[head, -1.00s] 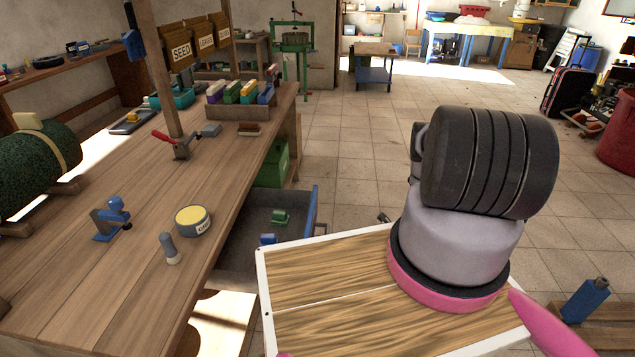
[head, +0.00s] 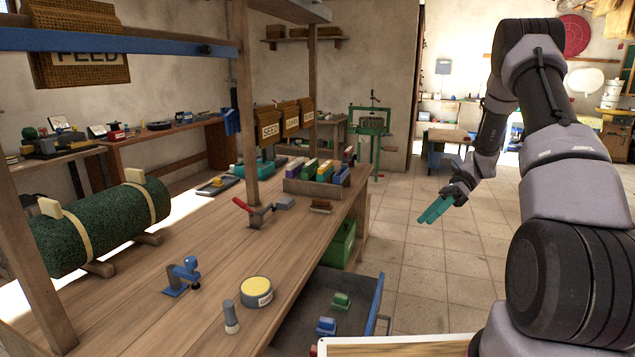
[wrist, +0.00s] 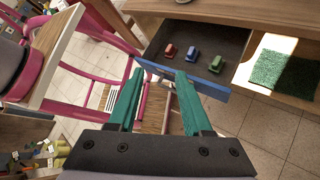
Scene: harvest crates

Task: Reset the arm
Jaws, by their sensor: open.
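My gripper (head: 437,209) is in the air over the tiled floor, to the right of the workbench in the head view. Its teal fingers also show in the wrist view (wrist: 158,95), spread apart with nothing between them. My arm is raised and bent at the right of the head view, with the gripper hanging at its far end. The gripper touches nothing that I can see.
The workbench (head: 140,290) fills the left, with a round tin (head: 256,291) and a red-handled clamp (head: 252,212). An open drawer (head: 360,318) with small blocks juts out at its front; the wrist view shows its blue front (wrist: 190,80).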

